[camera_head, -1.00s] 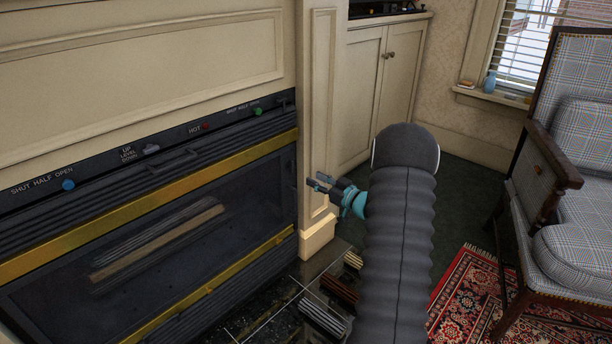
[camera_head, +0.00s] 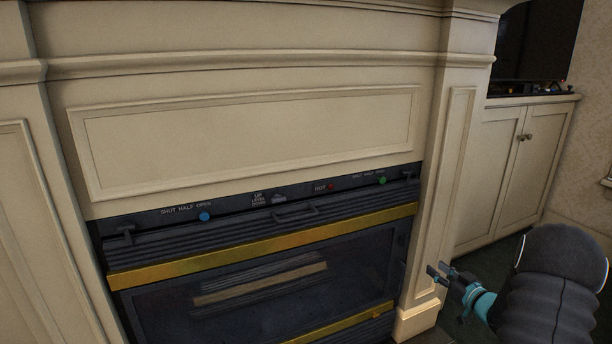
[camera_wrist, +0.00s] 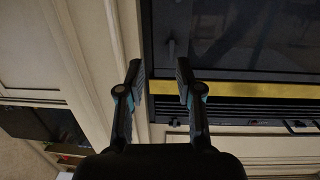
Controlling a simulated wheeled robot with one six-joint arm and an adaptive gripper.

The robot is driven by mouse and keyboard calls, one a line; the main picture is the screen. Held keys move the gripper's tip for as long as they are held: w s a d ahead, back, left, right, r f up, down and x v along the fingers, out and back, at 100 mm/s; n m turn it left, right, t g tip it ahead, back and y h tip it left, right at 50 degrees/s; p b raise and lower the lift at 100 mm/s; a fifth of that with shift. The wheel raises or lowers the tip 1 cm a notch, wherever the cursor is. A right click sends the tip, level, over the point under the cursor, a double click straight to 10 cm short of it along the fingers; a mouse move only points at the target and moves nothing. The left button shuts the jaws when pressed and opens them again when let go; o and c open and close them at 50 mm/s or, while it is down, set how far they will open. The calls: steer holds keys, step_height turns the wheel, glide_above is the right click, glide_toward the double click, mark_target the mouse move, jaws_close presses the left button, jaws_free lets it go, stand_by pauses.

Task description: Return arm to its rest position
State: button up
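My gripper (camera_head: 444,275) is at the lower right of the head view, in front of the right foot of the mantel, at the end of my dark arm. In the wrist view my gripper (camera_wrist: 160,88) has its two dark fingers with teal joints set apart, with nothing between them. It is open and empty. Beyond the fingers the wrist view shows the cream mantel post and the dark fireplace front.
The fireplace insert (camera_head: 255,290) has brass bars, a blue knob (camera_head: 204,216), a red knob (camera_head: 330,187) and a green knob (camera_head: 382,181). The cream mantel (camera_head: 250,140) surrounds it. A cabinet (camera_head: 505,165) with a dark screen (camera_head: 537,40) above stands at right.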

steer(key=s+d+f+m+g+h, duration=0.35)
steer(key=d+f+h, duration=0.2)
steer(key=f, duration=0.35)
steer(key=s+r+m+g+h, duration=0.25)
steer(key=s+g, duration=0.35)
steer(key=s, duration=0.3)
steer(key=s+a+r+y, duration=0.1)
steer(key=s+a+r, duration=0.7)
steer(key=a, duration=0.3)
steer(key=s+a+r+n+g+y+p, duration=0.1)
steer(key=s+a+r, duration=0.7)
steer(key=a, duration=0.3)
steer(key=s+a+r+n+y, duration=0.1)
steer(key=s+a+r, duration=0.8)
steer(key=a, duration=0.3)
steer(key=shift+s+p, duration=0.4)
steer(key=shift+o, duration=0.2)
